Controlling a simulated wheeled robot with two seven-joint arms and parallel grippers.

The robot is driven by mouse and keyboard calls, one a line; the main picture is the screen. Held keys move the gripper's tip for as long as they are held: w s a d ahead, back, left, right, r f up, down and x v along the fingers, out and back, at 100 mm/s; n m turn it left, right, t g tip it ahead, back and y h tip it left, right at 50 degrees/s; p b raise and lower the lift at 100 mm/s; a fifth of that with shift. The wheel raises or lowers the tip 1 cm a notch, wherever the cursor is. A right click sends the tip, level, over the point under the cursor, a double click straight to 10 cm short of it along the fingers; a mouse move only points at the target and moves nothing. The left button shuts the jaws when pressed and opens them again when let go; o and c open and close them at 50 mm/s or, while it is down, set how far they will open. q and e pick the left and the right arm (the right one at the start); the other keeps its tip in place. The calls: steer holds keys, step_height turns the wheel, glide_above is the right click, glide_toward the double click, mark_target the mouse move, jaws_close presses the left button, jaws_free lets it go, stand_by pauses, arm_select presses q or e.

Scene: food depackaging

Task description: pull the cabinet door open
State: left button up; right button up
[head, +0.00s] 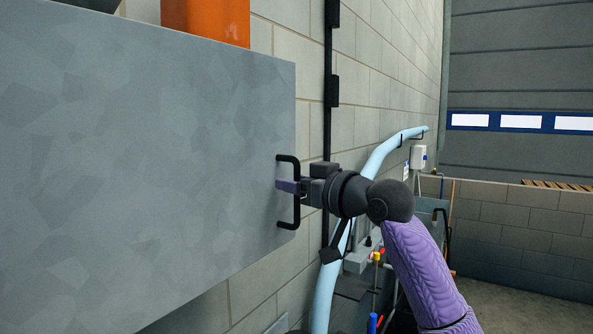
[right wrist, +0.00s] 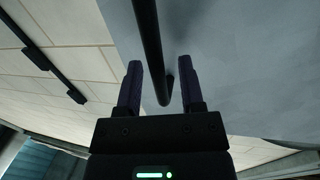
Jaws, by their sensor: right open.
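The cabinet door (head: 150,150) is a large grey mottled panel that fills the left of the head view. Its black bar handle (head: 296,192) stands near the right edge of the panel. My right gripper (head: 283,186) is at the handle, its purple fingers reaching to it from the right. In the right wrist view the handle (right wrist: 150,50) runs between the two spread fingers (right wrist: 160,85), with a gap on each side. The door face (right wrist: 240,70) lies beyond the fingers. I cannot tell from the head view whether the door stands ajar. My left gripper is not in view.
A block wall (head: 300,55) runs behind the door, with a black vertical rail (head: 328,70) on it. A light blue pipe (head: 385,150) curves behind my right arm. An orange box (head: 206,20) stands above the cabinet. Open floor (head: 530,300) shows at lower right.

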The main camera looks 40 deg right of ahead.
jaws_close()
stand_by(1.4)
